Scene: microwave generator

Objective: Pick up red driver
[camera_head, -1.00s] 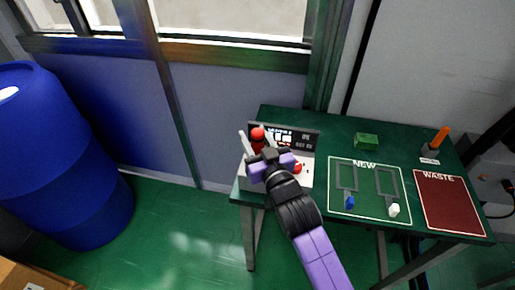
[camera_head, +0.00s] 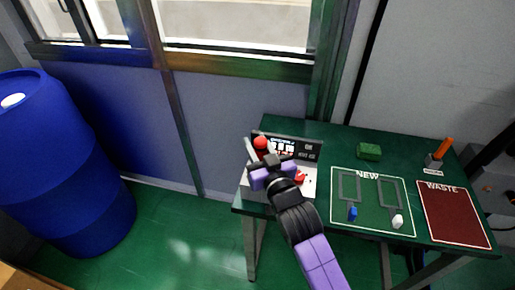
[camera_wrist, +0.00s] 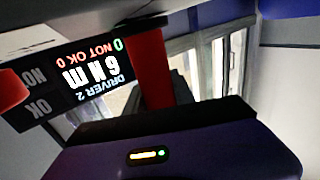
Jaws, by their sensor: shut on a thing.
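The red driver (camera_head: 261,142) shows its round red top in the head view, at the control box on the left end of the green table. In the wrist view it is a red upright shaft (camera_wrist: 148,65) near the top middle. My gripper (camera_head: 259,153) is at the driver, shut on it. The arm reaches in from the lower right. The gripper hides the driver's lower part, so I cannot tell whether it touches the box.
The control box (camera_head: 310,182) has a lit display (camera_wrist: 95,65) reading "DRIVER 2" and a red knob. A green block (camera_head: 369,151), NEW outline, red WASTE mat (camera_head: 455,212) and orange-handled tool (camera_head: 443,149) are to the right. A blue barrel (camera_head: 60,165) stands left.

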